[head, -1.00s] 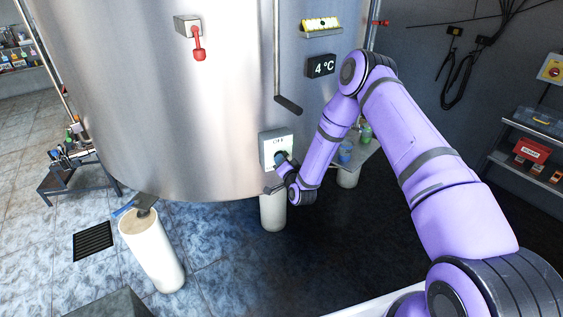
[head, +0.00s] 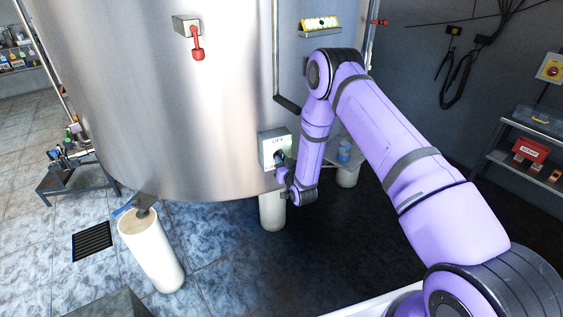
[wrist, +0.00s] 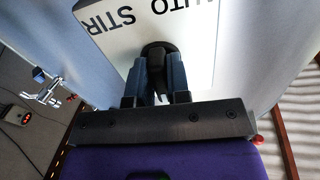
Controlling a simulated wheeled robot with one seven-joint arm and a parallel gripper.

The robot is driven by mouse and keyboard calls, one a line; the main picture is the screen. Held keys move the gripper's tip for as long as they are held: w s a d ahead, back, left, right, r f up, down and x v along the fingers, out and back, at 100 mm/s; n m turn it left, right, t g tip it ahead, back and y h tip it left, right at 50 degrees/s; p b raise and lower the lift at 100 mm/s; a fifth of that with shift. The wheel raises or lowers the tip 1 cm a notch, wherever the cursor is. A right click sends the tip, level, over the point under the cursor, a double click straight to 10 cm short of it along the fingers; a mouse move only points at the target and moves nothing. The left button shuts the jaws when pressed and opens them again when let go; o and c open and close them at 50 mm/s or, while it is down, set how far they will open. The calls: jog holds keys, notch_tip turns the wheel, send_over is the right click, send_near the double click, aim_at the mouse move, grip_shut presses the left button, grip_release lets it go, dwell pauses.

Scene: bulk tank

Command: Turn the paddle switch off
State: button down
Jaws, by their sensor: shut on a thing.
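The paddle switch is a pale box (head: 268,150) on the lower front of the steel tank, with "OFF" lettered at its top in the head view. In the wrist view its plate (wrist: 112,45) reads "AUTO" and "STIR" upside down, and its black paddle (wrist: 157,52) stands out from the plate. My gripper (wrist: 158,72) is shut on the paddle, one blue finger on each side. In the head view my gripper (head: 283,160) is at the box, coming from the lower right, and largely hides the paddle. The paddle's exact angle is hard to tell.
The steel tank (head: 170,110) fills the left and middle. A red-handled valve (head: 197,45) and a dark bent lever (head: 286,103) are above the switch. A white pillar (head: 152,255) stands at the lower left. Shelves with a red box (head: 530,148) are at the right.

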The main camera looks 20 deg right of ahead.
jog(key=shift+f+n, duration=0.1)
jog(key=shift+n, duration=0.4)
jog(key=c, duration=1.1)
grip_release()
jog(key=shift+s, duration=0.15)
jog(key=s, duration=0.3)
jog(key=s+d, duration=0.1)
jog(key=s, duration=0.6)
jog(key=shift+s+d+f, duration=0.1)
jog(key=shift+s+d, duration=0.15)
jog(key=shift+d, duration=0.05)
